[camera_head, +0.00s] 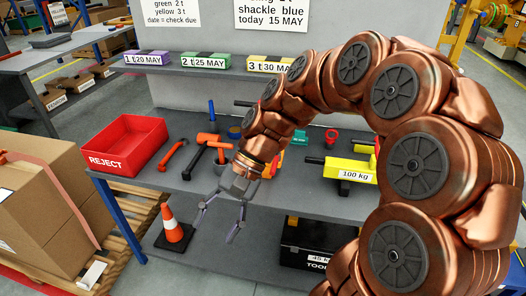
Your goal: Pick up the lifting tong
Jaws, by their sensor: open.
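A yellow tool marked "100 kg" (345,164) lies on the grey workbench (290,184), right of centre. It has black handle-like parts and may be the lifting tong, but I cannot tell for sure. My copper arm hides part of the bench around it. My gripper (213,236) is open and empty, pointing down in front of the bench's front edge. It is to the left of the yellow tool and apart from it.
A red REJECT bin (128,142), an orange-and-black hammer (207,143) and an orange-handled tool (173,155) lie on the bench's left. Below, an orange cone (173,229) and a black toolbox (300,244) stand on the lower shelf. Cardboard boxes (40,205) stand left.

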